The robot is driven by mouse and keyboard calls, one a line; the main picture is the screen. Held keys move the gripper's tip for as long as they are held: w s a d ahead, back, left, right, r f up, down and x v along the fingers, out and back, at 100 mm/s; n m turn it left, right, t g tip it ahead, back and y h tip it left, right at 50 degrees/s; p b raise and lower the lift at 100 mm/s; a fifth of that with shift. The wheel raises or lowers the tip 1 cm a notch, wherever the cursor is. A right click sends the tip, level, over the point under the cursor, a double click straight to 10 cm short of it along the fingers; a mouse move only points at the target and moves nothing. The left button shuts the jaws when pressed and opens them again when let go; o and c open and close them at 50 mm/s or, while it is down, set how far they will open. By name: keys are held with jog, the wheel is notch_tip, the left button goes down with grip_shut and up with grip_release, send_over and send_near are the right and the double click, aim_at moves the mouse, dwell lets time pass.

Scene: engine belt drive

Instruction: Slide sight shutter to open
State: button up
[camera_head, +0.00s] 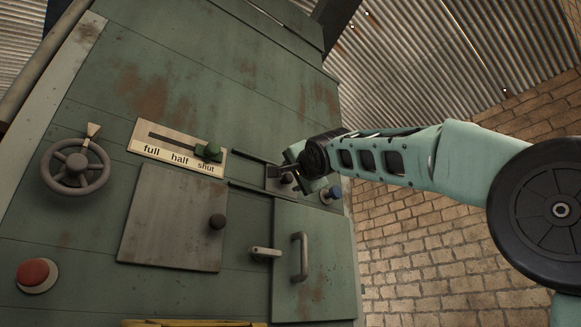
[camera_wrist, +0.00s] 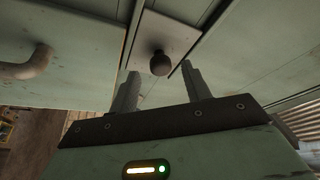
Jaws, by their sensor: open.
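A small grey plate with a dark round knob, which looks like the sight shutter (camera_head: 273,172), sits between two dark rails at the right end of its track on the green panel. The wrist view shows the shutter plate (camera_wrist: 158,32) and its knob (camera_wrist: 160,63) close up. My gripper (camera_head: 293,178) is open at the shutter. In the wrist view my gripper's fingers (camera_wrist: 161,75) stand either side of the knob, with visible gaps; contact cannot be told. The fingers partly cover the plate in the head view.
Left of the shutter are a green lever (camera_head: 208,151) on a full/half/shut plate (camera_head: 150,152) and a square panel (camera_head: 165,215) with a black knob. Below is a door with a handle (camera_head: 299,256) and a latch (camera_head: 265,252).

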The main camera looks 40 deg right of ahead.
jog(key=shift+p+x, duration=0.35)
jog(key=shift+x, duration=0.7)
jog(key=shift+s, duration=0.1)
